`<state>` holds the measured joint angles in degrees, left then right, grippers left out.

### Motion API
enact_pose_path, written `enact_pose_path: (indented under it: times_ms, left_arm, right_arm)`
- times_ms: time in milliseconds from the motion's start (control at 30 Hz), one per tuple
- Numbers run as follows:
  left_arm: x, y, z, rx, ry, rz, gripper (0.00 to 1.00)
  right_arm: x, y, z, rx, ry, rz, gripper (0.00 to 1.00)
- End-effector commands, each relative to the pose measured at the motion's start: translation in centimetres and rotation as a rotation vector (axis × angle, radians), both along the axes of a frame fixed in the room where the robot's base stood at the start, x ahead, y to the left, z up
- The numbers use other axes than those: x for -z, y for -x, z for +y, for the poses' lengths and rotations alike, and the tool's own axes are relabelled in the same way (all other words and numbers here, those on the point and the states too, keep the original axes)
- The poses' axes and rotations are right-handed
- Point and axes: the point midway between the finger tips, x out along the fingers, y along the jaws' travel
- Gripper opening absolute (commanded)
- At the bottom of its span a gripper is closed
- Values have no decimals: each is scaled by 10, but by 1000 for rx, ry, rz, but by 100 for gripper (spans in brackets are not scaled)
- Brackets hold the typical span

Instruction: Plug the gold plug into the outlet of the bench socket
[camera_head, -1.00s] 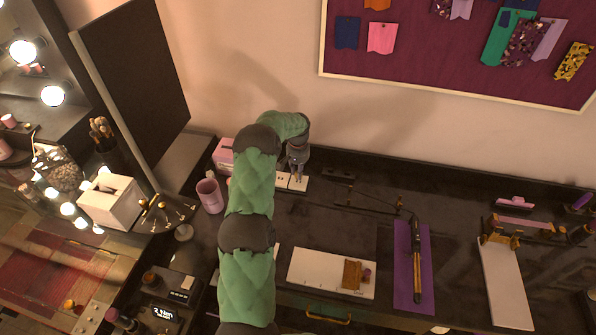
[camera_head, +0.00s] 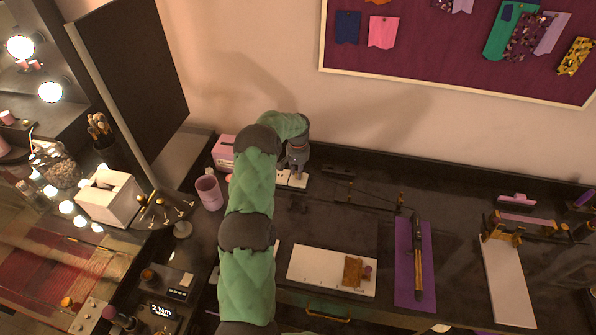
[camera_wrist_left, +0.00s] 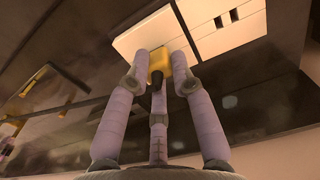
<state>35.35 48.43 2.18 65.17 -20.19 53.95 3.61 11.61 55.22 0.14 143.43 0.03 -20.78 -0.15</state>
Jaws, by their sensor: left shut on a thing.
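The gold plug (camera_wrist_left: 160,60) sits between my left gripper's fingertips in the left wrist view, with a dark end toward the palm. My left gripper (camera_wrist_left: 158,72) is shut on it. The bench socket (camera_wrist_left: 198,28) is a white panel right beyond the plug, with two dark slots in one section. The plug overlaps the panel's near edge; I cannot tell whether it touches or enters an outlet. In the head view the gripper (camera_head: 297,171) points down over the white socket (camera_head: 283,179) and hides part of it and the plug. My right gripper is not in view.
A pink mug (camera_head: 209,192) and a pink box (camera_head: 224,151) stand left of the socket. A low gold-ended rack (camera_head: 401,199) is to the right. A curling iron (camera_head: 417,260) lies on a purple mat (camera_head: 403,297). The wall is close behind.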

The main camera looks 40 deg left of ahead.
Motion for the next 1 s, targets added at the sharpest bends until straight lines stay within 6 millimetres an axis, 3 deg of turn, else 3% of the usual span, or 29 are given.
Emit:
enact_pose_path:
  times_ms: [67, 100, 200, 633, 1000]
  left_arm:
    - [4, 1, 0, 0, 1, 2, 0]
    - [3, 0, 0, 0, 1, 2, 30]
    - [3, 1, 0, 0, 1, 2, 52]
    - [-5, 0, 0, 0, 0, 0, 52]
    - [-72, 0, 0, 1, 0, -1, 52]
  right_arm:
    - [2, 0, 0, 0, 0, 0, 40]
    - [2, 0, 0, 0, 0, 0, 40]
    - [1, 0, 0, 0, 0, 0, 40]
    - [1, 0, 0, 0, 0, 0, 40]
    - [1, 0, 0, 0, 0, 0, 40]
